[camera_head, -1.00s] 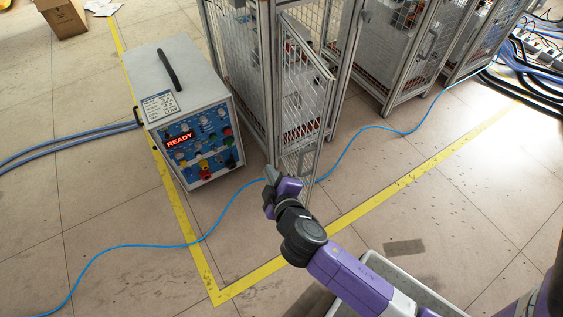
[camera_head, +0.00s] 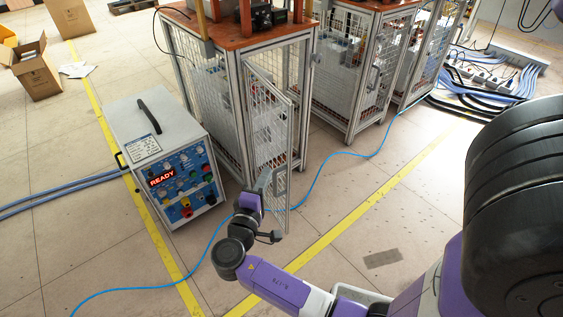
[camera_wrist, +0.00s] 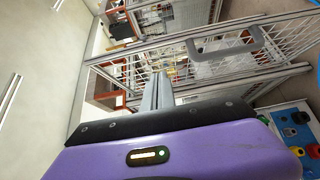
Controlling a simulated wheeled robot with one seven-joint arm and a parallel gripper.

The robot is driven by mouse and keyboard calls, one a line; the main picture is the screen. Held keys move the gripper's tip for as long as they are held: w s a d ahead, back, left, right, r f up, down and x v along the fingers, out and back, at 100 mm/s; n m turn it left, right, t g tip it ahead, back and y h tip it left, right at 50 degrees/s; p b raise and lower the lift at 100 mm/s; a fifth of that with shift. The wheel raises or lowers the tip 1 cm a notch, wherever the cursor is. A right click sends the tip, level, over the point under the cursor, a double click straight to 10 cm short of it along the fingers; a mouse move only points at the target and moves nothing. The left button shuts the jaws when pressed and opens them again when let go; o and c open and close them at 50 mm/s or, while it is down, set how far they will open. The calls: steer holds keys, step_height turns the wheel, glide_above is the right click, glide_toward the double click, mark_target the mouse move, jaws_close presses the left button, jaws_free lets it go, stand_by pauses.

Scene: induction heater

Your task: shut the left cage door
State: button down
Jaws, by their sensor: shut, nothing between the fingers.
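The left cage door (camera_head: 268,122) is a wire-mesh panel in a grey metal frame. It stands ajar, swung out from the left cage towards me, and its grey handle (camera_head: 280,183) is on the free edge side. My gripper (camera_head: 264,180) is shut and empty, close to the lower part of the door beside the handle. Whether it touches the door cannot be told. In the wrist view the shut fingers (camera_wrist: 158,92) point at the door frame, with the handle (camera_wrist: 226,44) above and to their right.
A control box (camera_head: 160,150) showing READY stands left of the door. A blue cable (camera_head: 330,163) crosses the floor below it. More cages (camera_head: 352,70) stand to the right. Yellow floor tape (camera_head: 345,218) borders the area, with open floor in front.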

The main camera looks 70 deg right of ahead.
mark_target(287, 151)
steer(key=shift+s+d+b, duration=0.15)
steer(key=shift+s+d, duration=0.25)
steer(key=shift+d, duration=0.9)
steer(key=shift+s+d+b, duration=0.1)
steer(key=shift+s+d, duration=0.3)
steer(key=shift+d, duration=0.9)
steer(key=shift+s+d+b, duration=0.15)
steer(key=shift+s+d, duration=0.25)
steer(key=shift+d, duration=0.9)
steer(key=shift+s+d, duration=0.1)
